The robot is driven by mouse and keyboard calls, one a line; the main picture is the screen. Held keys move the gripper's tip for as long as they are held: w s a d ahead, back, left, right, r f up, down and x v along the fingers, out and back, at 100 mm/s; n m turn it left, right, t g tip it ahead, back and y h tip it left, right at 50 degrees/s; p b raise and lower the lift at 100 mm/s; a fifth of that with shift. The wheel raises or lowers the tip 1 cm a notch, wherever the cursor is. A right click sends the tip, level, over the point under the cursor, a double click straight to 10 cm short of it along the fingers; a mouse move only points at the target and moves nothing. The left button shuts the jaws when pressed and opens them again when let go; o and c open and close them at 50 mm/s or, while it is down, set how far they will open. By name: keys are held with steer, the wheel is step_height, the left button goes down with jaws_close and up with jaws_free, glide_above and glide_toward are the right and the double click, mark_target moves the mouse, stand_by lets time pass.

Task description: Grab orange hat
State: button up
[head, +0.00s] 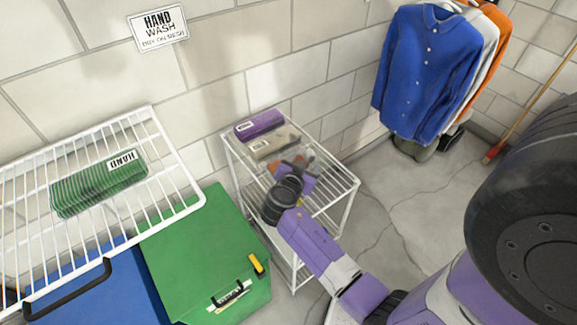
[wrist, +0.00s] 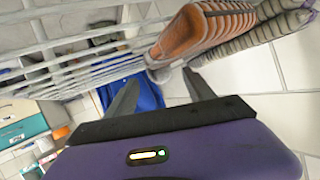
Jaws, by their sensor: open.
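An orange item with a grey edge (wrist: 192,38), which looks like the orange hat, lies on the white wire rack at the top of the wrist view. In the head view only a small orange patch (head: 272,166) of it shows, beside my gripper; my wrist and gripper hide the rest. My gripper (wrist: 161,76) is open and empty in the wrist view, its fingertips close to the item's near grey end. Whether they touch it I cannot tell. In the head view my gripper (head: 293,163) is over the rack's top shelf.
A beige folded item (head: 275,142) and a purple one (head: 259,124) lie behind on the wire rack (head: 340,183). A green bin (head: 195,250) stands left of it, below a wire shelf (head: 165,170) with a green item. Shirts (head: 425,75) hang at the right.

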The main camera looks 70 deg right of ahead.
mark_target(308, 158)
steer(key=shift+p+x, duration=0.3)
steer(key=shift+x, duration=1.4)
steer(key=shift+r, duration=0.1)
jaws_close()
